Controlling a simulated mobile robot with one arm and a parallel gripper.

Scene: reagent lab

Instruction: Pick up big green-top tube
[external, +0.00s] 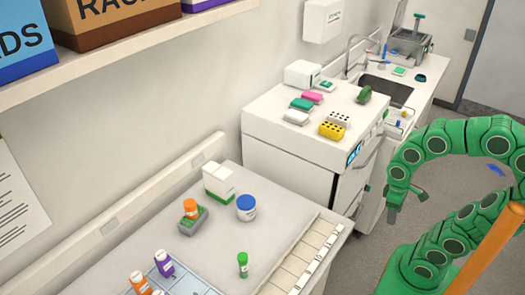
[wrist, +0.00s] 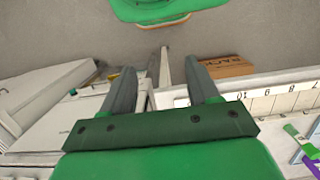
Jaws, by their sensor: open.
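A green-capped tube (external: 242,265) stands upright on the light bench at the lower middle of the external view, apart from other things. My gripper (external: 407,203) hangs at the right, out over the floor beyond the bench's right side, well away from the tube. In the wrist view my gripper (wrist: 163,68) has its two grey fingers spread apart, with nothing held between them.
A blue-lidded jar (external: 246,208), an orange-capped tube (external: 190,208) in a grey holder, and a white box (external: 218,180) stand behind the tube. A purple-capped tube (external: 164,263) is left of it. A numbered strip (external: 305,255) runs along the bench's right side.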

